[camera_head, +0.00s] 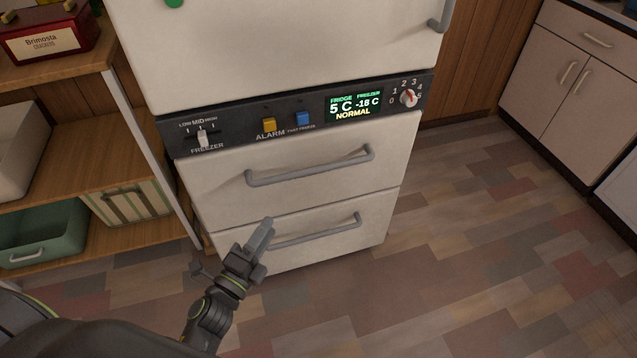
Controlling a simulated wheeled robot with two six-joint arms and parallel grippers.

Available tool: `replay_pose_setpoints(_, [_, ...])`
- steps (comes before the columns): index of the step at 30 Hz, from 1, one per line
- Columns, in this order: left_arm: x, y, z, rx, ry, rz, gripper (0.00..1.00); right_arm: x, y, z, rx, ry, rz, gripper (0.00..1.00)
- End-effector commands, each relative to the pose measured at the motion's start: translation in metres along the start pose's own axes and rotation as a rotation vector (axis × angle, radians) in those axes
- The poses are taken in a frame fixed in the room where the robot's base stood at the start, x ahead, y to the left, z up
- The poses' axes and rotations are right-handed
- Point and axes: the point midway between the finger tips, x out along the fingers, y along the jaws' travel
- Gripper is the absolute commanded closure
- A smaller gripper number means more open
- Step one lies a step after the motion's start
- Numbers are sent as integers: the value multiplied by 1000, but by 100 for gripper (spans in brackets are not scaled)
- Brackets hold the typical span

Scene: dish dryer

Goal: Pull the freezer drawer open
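The white fridge-freezer has two freezer drawers below its black control panel. The upper freezer drawer (300,195) looks shut and has a grey bar handle (310,169). The lower freezer drawer (340,243) also looks shut, with a similar handle (318,233). My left gripper (266,226) is in front of the lower drawer, covering the left end of its handle. Its fingers point up and away, seen nearly edge-on, so their gap is hidden. I cannot tell whether it touches the handle. My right gripper is out of view.
The control panel (230,125) has a slider, buttons, a display and a knob. A wooden shelf unit (85,150) holding a green bin (45,236) stands close on the left. White cabinets (575,85) stand at the right. The floor (470,240) in front and right is clear.

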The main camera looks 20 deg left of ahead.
Motion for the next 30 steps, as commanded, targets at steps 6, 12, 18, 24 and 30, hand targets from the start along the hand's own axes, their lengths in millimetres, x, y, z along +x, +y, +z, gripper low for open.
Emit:
replay_pose_setpoints(6, [13,-9,-2,35,10,-26,62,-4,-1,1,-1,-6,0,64])
replay_pose_setpoints(12, [48,-10,-2,32,10,-27,62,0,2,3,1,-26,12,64])
replay_pose_setpoints(18, [88,-10,-2,31,10,-25,62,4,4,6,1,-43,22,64])
replay_pose_setpoints(24, [127,-10,-3,30,9,-24,62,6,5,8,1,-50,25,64])
replay_pose_setpoints(30, [157,-10,-3,30,9,-23,62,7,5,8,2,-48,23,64])
